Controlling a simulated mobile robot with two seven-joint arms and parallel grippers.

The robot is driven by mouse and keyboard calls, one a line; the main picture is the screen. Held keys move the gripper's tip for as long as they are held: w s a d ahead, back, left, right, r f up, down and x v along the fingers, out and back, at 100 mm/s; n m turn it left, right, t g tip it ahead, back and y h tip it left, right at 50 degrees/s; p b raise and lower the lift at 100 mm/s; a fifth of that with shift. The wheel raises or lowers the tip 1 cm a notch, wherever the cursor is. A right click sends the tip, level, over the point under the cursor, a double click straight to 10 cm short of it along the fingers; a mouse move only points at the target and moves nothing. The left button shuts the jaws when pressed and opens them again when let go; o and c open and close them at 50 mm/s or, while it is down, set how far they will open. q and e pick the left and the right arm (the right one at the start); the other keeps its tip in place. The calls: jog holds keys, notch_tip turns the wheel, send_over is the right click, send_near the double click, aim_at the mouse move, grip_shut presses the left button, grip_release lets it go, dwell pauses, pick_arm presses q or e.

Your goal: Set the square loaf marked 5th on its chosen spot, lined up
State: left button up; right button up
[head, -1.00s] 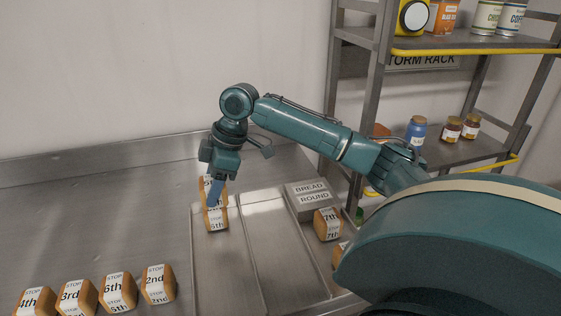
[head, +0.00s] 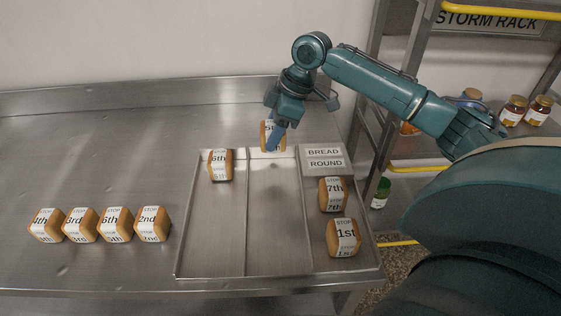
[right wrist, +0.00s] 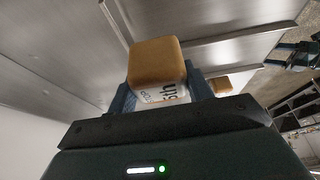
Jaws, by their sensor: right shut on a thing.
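My right gripper (head: 275,137) is shut on a square loaf (head: 266,131) at the back end of the middle lane of the metal tray (head: 247,225). A blue finger covers part of the label in the head view. In the right wrist view, the loaf (right wrist: 155,60) sits between the fingers, its white label partly showing and seeming to read 5th. I cannot tell whether it touches the tray. The middle lane shows no other loaf. My left gripper is not in view.
A loaf marked 6th (head: 220,166) is in the left lane. Loaves marked 7th (head: 332,194) and 1st (head: 343,238) are in the right lane, below a BREAD ROUND sign (head: 323,157). Several loaves (head: 82,225) stand in a row on the counter left. A rack (head: 420,165) stands right.

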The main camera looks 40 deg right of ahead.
jog(key=shift+f, duration=3.95)
jog(key=shift+a+f, duration=0.1)
jog(key=o, duration=0.7)
jog(key=v, duration=1.2)
jog(key=shift+a, duration=0.1)
